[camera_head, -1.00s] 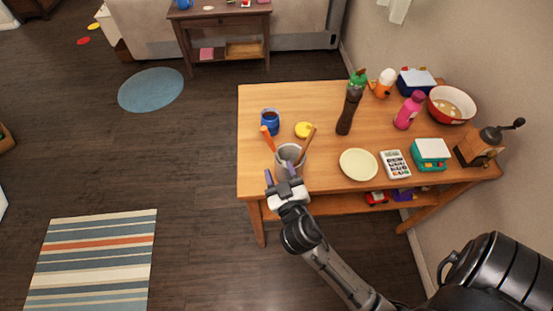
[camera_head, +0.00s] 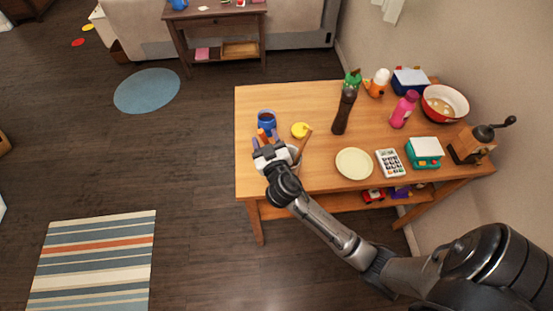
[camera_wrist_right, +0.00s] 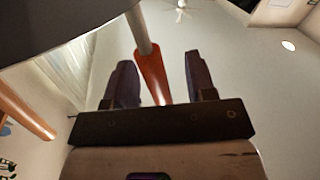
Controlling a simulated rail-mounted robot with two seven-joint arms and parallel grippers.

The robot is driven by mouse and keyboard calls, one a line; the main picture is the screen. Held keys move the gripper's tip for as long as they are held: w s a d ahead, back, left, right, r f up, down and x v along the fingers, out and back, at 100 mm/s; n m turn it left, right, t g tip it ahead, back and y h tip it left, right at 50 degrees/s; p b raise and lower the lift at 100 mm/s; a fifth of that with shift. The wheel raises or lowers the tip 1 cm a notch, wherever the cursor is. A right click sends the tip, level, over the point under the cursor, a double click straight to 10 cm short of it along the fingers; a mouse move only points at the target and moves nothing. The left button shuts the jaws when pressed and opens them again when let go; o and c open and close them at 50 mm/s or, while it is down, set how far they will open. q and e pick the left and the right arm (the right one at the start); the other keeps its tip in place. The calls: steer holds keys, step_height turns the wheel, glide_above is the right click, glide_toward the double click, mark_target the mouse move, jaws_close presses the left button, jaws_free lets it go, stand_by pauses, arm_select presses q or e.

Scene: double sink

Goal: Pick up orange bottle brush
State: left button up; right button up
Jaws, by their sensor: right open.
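The orange bottle brush shows as an orange handle (camera_head: 263,136) in the head view. In the right wrist view its orange handle (camera_wrist_right: 152,73) joins a grey shaft. My right gripper (camera_head: 265,139) is open at the near left of the table. Its two fingers stand on either side of the orange handle, with a gap on both sides in the wrist view (camera_wrist_right: 161,80). The grey cup (camera_head: 295,154) is mostly hidden behind my gripper. My left gripper is not in view.
A wooden-handled utensil (camera_head: 304,143) leans out of the cup, close to my gripper. A blue mug (camera_head: 267,118) stands just behind. A yellow object (camera_head: 300,130), a dark tall grinder (camera_head: 344,111) and a pale plate (camera_head: 354,163) are to the right on the wooden table (camera_head: 290,97).

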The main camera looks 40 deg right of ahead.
steer(key=shift+w+d, duration=0.15)
steer(key=shift+w, duration=0.15)
steer(key=shift+c, duration=0.5)
jaws_close()
